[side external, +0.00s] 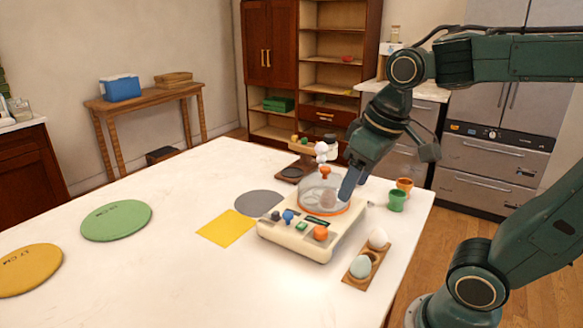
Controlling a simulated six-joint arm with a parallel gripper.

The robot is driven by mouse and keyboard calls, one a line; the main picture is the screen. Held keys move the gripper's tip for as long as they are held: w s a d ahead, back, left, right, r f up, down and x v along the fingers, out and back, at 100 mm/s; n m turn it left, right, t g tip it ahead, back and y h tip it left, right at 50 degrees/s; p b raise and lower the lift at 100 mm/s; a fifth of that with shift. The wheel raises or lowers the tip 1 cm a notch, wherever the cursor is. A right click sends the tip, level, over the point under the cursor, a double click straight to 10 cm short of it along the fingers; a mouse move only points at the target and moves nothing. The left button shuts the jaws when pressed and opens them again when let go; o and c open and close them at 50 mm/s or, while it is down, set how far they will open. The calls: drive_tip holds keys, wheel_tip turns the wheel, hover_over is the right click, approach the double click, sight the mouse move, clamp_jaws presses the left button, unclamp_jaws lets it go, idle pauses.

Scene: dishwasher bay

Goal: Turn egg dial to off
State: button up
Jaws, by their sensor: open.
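A cream egg cooker (297,243) stands on the white table, with a clear dome (318,190) on an orange ring. Its front panel has an orange knob (321,233), a blue knob (289,217), a dark knob (276,215) and a green button (302,226). I cannot tell from here which is the egg dial, or its setting. My gripper (346,188) is open, pointing down at the right side of the dome, above and behind the orange knob. One finger shows clearly; the other is hidden. I cannot tell whether it touches the dome.
A wooden holder (352,277) with two eggs sits right of the cooker. Green (397,202) and orange (404,185) cups stand behind it. A yellow square (227,229) and grey disc (260,203) lie to the left.

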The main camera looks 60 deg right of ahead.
sight(321, 229)
drive_tip(key=w+d+f+m+g, duration=0.1)
drive_tip(key=w+d+g, duration=0.2)
drive_tip(key=w, duration=0.5)
drive_tip(key=shift+w+d+f+g, duration=0.15)
drive_tip(key=shift+d+f+g, duration=0.2)
drive_tip(key=shift+d, duration=0.2)
drive_tip(key=shift+f, duration=0.1)
wheel_tip(321, 229, down, 14)
drive_tip(key=shift+r, duration=0.15)
idle(0.4)
drive_tip(key=c, duration=1)
